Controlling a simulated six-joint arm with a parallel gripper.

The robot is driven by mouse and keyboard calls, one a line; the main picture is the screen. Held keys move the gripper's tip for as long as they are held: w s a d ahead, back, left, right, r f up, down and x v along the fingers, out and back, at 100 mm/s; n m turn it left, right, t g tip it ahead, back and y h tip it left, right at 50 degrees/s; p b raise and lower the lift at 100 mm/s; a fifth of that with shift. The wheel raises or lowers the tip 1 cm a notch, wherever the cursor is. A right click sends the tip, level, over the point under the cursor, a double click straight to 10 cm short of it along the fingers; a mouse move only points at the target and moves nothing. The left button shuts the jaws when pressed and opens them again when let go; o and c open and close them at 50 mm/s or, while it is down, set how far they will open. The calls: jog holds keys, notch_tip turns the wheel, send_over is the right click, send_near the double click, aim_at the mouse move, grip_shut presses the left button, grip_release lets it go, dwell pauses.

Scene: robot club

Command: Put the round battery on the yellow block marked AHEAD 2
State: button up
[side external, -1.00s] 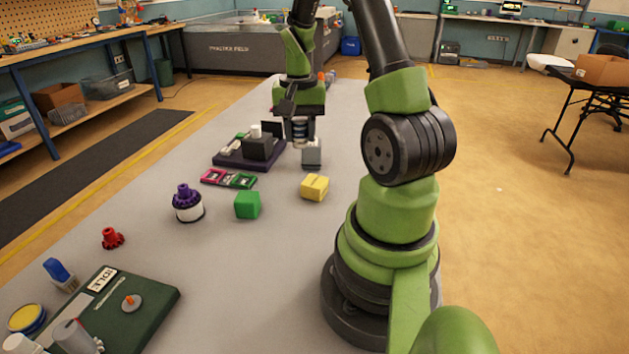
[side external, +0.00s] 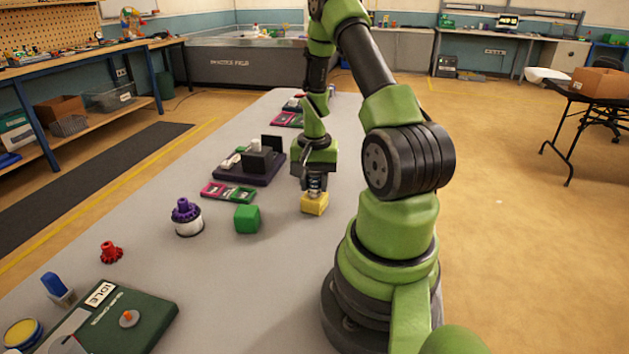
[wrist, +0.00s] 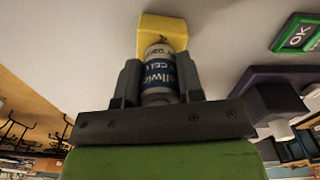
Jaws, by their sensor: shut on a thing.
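The round battery (wrist: 159,72) is a silver cylinder with a blue and white label. My gripper (wrist: 160,80) is shut on it, one finger on each side. The yellow block (wrist: 163,27) lies right at the battery's far end in the wrist view. In the side view my gripper (side external: 314,182) points down over the yellow block (side external: 314,204), and the battery (side external: 314,187) is upright between the fingers. The battery's lower end is at the block's top; I cannot tell whether it touches. The block's marking is not readable.
A green block (side external: 247,219) and a white spool with a purple top (side external: 187,219) stand to the left. Pink and green tiles (side external: 228,192) and a dark purple tray (side external: 236,176) lie behind them. A red piece (side external: 111,252) and a green board (side external: 140,320) are nearer. Bare table surrounds the yellow block.

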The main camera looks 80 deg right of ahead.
jog(key=shift+f, duration=0.1)
jog(key=o, duration=1)
jog(key=shift+c, duration=0.2)
